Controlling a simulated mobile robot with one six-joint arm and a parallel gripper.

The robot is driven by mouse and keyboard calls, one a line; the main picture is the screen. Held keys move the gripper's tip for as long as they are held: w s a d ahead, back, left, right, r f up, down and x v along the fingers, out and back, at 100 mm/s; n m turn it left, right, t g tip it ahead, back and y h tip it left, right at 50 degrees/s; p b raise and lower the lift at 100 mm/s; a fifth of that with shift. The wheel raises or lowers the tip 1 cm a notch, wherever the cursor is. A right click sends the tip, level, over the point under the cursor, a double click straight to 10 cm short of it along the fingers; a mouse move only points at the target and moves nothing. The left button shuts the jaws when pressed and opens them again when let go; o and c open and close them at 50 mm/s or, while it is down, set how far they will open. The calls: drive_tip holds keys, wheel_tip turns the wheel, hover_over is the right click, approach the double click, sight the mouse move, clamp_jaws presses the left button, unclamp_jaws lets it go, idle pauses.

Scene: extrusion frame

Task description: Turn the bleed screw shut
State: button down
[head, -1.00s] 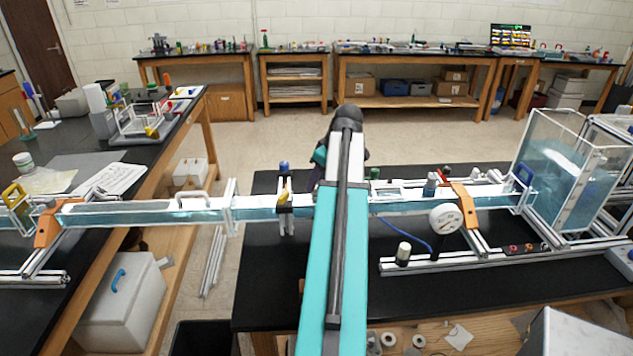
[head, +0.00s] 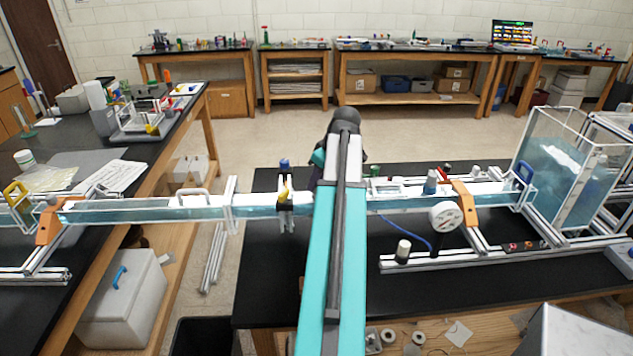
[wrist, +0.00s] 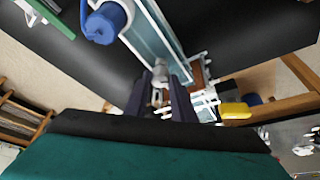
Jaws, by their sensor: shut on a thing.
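The bleed screw (wrist: 160,73) appears as a small grey metal piece between my fingertips in the wrist view, above the clear water channel. My gripper (wrist: 161,86) has its two dark fingers shut on it, one on each side. The lower part of the screw and its seat are hard to make out, so I cannot tell how far it is turned. In the head view my teal arm hides the screw and most of my gripper.
The water channel (head: 270,207) crosses the black bench. A yellow lever (head: 284,194) and a blue knob (head: 284,163) stand left of my arm.

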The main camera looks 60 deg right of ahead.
drive_tip(key=shift+m, duration=0.4)
drive_tip(key=shift+a+m+h+b, duration=0.15)
drive_tip(key=shift+m+h+b, duration=0.25)
drive_tip(key=shift+m+h, duration=0.55)
drive_tip(key=m+g, duration=0.1)
drive_tip(key=m, duration=0.2)
drive_tip(key=shift+w+m+h, duration=0.1)
drive_tip(key=shift+m+h, duration=0.15)
drive_tip(key=shift+m, duration=0.1)
drive_tip(key=m+g, duration=0.1)
drive_tip(key=m, duration=0.2)
drive_tip(key=m+h, duration=0.1)
drive_tip(key=m, duration=0.1)
drive_tip(key=shift+w+a+m+g+b, duration=0.1)
drive_tip(key=shift+m+g+b, duration=0.2)
drive_tip(key=shift+m+g, duration=0.1)
drive_tip(key=shift+r, duration=0.1)
drive_tip(key=c, duration=1.5)
unclamp_jaws()
